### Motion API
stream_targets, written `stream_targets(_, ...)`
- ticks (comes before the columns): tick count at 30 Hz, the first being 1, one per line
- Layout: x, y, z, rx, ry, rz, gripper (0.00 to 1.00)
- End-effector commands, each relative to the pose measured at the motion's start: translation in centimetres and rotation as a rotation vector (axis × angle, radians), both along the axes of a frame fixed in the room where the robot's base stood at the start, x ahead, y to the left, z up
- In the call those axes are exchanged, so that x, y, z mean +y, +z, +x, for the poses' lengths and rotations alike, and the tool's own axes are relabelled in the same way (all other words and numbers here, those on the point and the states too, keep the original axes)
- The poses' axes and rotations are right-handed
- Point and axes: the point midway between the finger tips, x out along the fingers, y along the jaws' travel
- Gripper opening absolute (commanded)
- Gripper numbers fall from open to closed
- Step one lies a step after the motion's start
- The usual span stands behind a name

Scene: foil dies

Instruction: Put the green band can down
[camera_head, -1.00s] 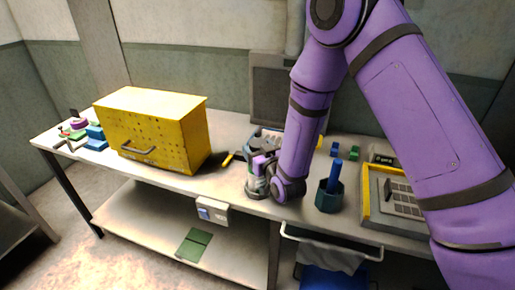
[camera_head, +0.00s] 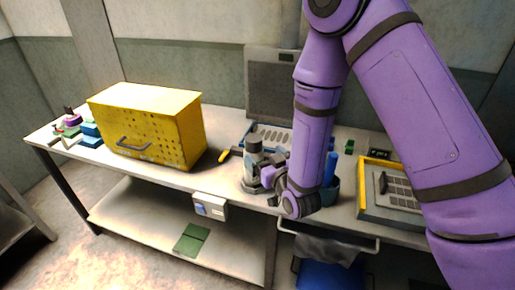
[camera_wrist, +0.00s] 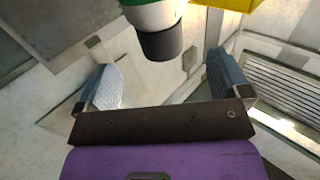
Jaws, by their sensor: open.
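The green band can (camera_wrist: 158,14) shows at the top middle of the wrist view, pale with a green band and a dark grey end. It is cut off by the frame edge. In the head view the can (camera_head: 254,148) appears upright on the bench, left of my gripper (camera_head: 268,174), which partly covers it. In the wrist view my gripper (camera_wrist: 165,78) is open, its two blue-grey fingers wide apart. The space between the fingers is empty, and the can lies past them, apparently clear of both.
A yellow perforated cabinet (camera_head: 150,125) stands left on the bench. A yellow-handled tool (camera_head: 224,156) lies near the can. A dark cup (camera_head: 331,186) with a blue item stands right of my wrist. A yellow-framed tray (camera_head: 366,200) is further right. Bench (camera_head: 215,182) is bare in front of the cabinet.

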Motion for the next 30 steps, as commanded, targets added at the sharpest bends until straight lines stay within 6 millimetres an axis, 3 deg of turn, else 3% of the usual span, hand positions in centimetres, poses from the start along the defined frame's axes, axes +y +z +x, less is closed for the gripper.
stream_targets(6,-1.4,0.0,-3.0,0.001,0.000,0.000,0.95)
stream_targets(14,-1.9,0.0,-4.1,-0.001,0.000,0.000,0.95)
stream_targets(22,-2.3,1.1,-3.3,0.021,-0.010,-0.009,0.95)
stream_targets(30,-5.0,6.3,-0.6,0.167,-0.057,-0.070,0.95)
